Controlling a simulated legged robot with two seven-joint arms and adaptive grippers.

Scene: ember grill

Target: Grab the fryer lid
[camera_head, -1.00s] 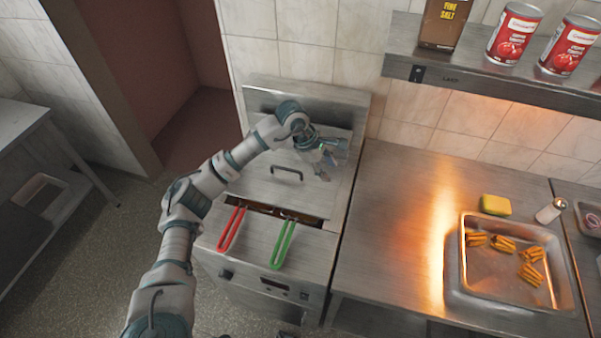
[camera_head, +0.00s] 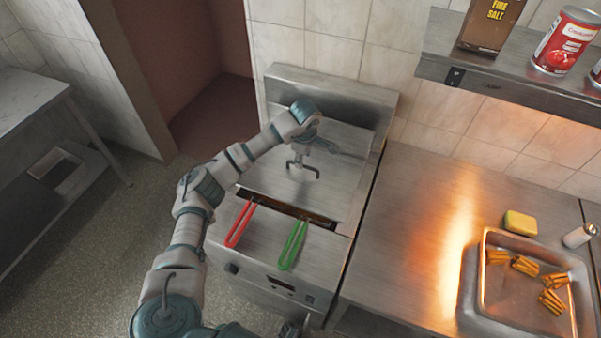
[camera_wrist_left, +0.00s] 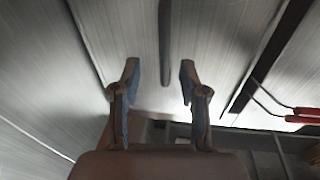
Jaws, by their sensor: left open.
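The fryer lid (camera_head: 272,172) is a flat steel panel lying on top of the fryer at its back part. Its dark bar handle (camera_head: 303,170) stands up from it. My left gripper (camera_wrist_left: 160,72) is open and empty. It hangs over the lid right at the handle in the head view. In the left wrist view the handle (camera_wrist_left: 165,40) is a dark bar in line with the gap between the fingertips, slightly beyond them. I cannot tell whether a finger touches it. A small part at the bottom edge of the head view may be my right gripper (camera_head: 291,328).
Red (camera_head: 240,224) and green (camera_head: 293,245) basket handles stick out at the fryer's front. A steel counter (camera_head: 400,225) on the right holds a tray (camera_head: 485,275) of food and a yellow sponge (camera_head: 520,223). A shelf (camera_head: 520,95) with cans hangs above it.

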